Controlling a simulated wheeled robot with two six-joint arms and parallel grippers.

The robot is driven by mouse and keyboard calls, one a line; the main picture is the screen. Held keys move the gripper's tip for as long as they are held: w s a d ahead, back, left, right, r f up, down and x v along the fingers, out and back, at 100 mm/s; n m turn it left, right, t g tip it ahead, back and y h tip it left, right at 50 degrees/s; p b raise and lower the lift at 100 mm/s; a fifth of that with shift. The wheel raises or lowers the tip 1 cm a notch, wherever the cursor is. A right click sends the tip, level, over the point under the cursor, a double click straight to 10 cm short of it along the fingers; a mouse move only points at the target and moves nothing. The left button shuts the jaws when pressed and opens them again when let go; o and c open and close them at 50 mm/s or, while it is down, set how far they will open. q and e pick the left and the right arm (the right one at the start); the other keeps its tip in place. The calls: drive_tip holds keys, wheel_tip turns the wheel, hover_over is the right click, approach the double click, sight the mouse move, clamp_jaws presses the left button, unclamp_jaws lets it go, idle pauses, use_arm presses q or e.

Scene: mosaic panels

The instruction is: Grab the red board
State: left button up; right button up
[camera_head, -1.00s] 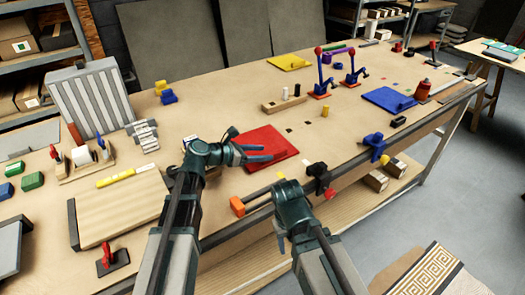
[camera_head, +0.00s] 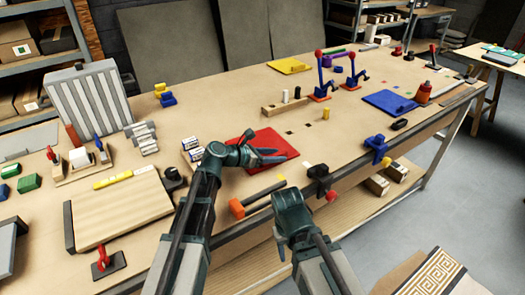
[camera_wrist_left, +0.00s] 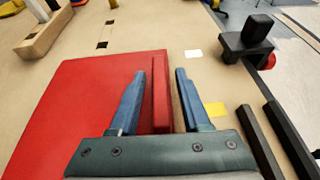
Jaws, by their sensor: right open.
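The red board (camera_head: 262,146) lies flat on the workbench, left of the middle. It has a raised red grip bar (camera_wrist_left: 160,92) along it in the left wrist view. My left gripper (camera_head: 278,156) is over the board. In the left wrist view its open blue fingers (camera_wrist_left: 157,98) stand on either side of the grip bar, with a gap on both sides. My right gripper (camera_head: 284,248) is lower, in front of the bench edge, and is open and empty. Its fingers are mostly hidden by its wrist.
A hammer with an orange head (camera_head: 237,208) and a black clamp (camera_head: 320,180) are at the bench's front edge, near the board. A blue board (camera_head: 390,101) and a yellow board (camera_head: 289,65) lie farther back. A wooden block (camera_head: 285,106) with pegs stands behind the red board.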

use_arm(q)
clamp_jaws()
idle(1.2)
